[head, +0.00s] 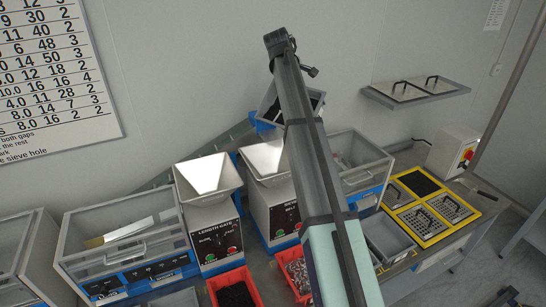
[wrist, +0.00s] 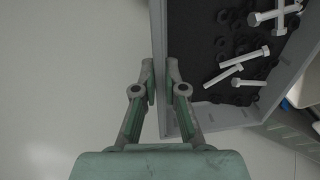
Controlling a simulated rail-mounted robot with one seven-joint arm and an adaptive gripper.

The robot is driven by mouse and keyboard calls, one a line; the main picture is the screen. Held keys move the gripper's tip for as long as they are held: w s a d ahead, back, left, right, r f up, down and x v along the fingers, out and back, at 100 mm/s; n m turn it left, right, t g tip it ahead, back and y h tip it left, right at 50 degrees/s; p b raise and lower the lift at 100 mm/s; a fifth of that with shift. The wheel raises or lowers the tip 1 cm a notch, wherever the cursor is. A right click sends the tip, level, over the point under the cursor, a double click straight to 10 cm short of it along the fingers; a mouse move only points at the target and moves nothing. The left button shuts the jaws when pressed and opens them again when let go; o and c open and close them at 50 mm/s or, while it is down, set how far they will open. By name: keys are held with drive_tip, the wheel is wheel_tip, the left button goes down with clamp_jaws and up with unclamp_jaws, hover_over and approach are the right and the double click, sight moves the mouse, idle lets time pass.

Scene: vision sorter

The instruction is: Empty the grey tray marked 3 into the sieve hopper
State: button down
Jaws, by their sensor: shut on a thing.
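In the wrist view my gripper (wrist: 159,78) is shut on the left wall of a grey tray (wrist: 288,92), one finger on each side. The tray holds black nuts (wrist: 222,42) and several pale bolts (wrist: 238,78) on a dark floor. No number shows on it. In the head view the tray (head: 268,100) is raised and tilted behind my arm, above the machines; my gripper is hidden there. Two pale hoppers stand below: one on the LENGTH GATE machine (head: 212,237), and another hopper (head: 262,160) to its right. The right machine's label is partly covered by my arm.
A clear-sided bin (head: 125,240) stands left of the machines, another (head: 352,160) right. Red trays (head: 236,285) sit in front. An empty-looking grey tray (head: 388,238) and a yellow-framed station (head: 430,205) lie right. A wall shelf (head: 415,92) is at upper right.

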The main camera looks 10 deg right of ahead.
drive_tip(key=shift+s+a+r, duration=0.1)
drive_tip(key=shift+s+a, duration=0.1)
drive_tip(key=shift+s, duration=0.05)
drive_tip(key=shift+a, duration=0.1)
drive_tip(key=shift+s+a+r+t+h, duration=0.1)
drive_tip(key=shift+s+t+h, duration=0.05)
drive_tip(key=shift+t+h, duration=0.15)
drive_tip(key=shift+r, duration=0.15)
drive_tip(key=shift+s+a+r+t+h+b, duration=0.3)
drive_tip(key=shift+s+a+h+b, duration=0.05)
drive_tip(key=shift+h+b, duration=0.1)
drive_tip(key=shift+s+a+r+b, duration=0.15)
drive_tip(key=shift+a+r+b, duration=0.05)
drive_tip(key=shift+b, duration=0.1)
drive_tip(key=shift+s+a+f+t+h+b, duration=0.1)
drive_tip(key=shift+s+a+t+h+b, duration=0.7)
drive_tip(key=shift+b, duration=0.9)
drive_tip(key=shift+s+a+r+t+h+b, duration=0.55)
drive_tip(key=shift+s+a+b, duration=0.2)
drive_tip(key=shift+b, duration=0.7)
